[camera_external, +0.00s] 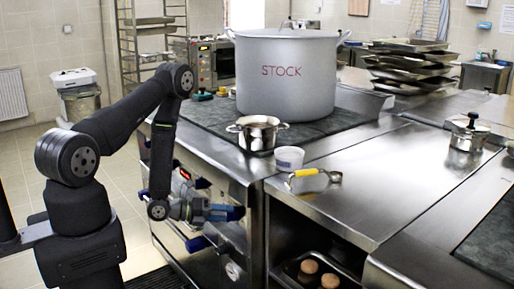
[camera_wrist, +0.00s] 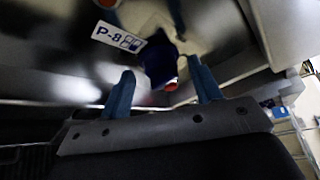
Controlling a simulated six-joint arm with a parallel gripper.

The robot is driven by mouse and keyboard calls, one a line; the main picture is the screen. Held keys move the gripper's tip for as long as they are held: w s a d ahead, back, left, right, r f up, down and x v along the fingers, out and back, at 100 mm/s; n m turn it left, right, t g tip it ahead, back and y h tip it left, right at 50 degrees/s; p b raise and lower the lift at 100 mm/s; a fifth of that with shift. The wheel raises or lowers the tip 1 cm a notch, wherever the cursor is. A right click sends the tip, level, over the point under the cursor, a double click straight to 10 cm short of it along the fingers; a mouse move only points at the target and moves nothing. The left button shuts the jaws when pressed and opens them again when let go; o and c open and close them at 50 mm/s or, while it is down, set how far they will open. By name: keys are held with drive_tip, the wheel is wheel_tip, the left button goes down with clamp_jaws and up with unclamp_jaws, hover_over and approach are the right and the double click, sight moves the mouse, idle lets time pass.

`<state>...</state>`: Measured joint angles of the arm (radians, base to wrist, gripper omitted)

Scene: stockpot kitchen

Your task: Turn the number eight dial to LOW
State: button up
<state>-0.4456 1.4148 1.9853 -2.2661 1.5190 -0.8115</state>
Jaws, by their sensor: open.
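The dial is a dark blue knob (camera_wrist: 158,66) with a red-orange spot at its lower edge, on a shiny metal panel in the wrist view. A white "P-8" label (camera_wrist: 118,37) sits at its upper left. My gripper (camera_wrist: 163,90) is open, with one blue finger on each side of the knob as seen there; I cannot tell whether they touch it. In the external view my gripper (camera_external: 228,212) is low at the stove front, and its fingers hide the dial there. The dial's setting cannot be read.
A large STOCK pot (camera_external: 288,85) stands on the dark cooktop above. A small pot (camera_external: 257,133), a white cup (camera_external: 289,158) and a yellow-handled tool (camera_external: 314,174) are near the counter's edge. Another blue knob (camera_external: 197,244) is lower on the front, beside a round gauge (camera_external: 232,270).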

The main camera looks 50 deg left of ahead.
drive_tip(key=shift+w+d, duration=0.2)
drive_tip(key=shift+w, duration=0.15)
drive_tip(key=c, duration=1)
drive_tip(key=shift+o, duration=0.2)
drive_tip(key=m+y, duration=0.1)
drive_tip(key=m+g, duration=0.1)
drive_tip(key=shift+d+r+m+y, duration=0.15)
drive_tip(key=shift+d+m+y, duration=0.05)
drive_tip(key=shift+m+y, duration=0.2)
drive_tip(key=shift+d+r+m+g+y, duration=0.1)
drive_tip(key=shift+d+m+g+y, duration=0.05)
drive_tip(key=shift+m+y, duration=0.65)
drive_tip(key=shift+d+r+m+g+y, duration=0.1)
drive_tip(key=shift+m+g+y, duration=0.05)
drive_tip(key=shift+m+y, duration=0.6)
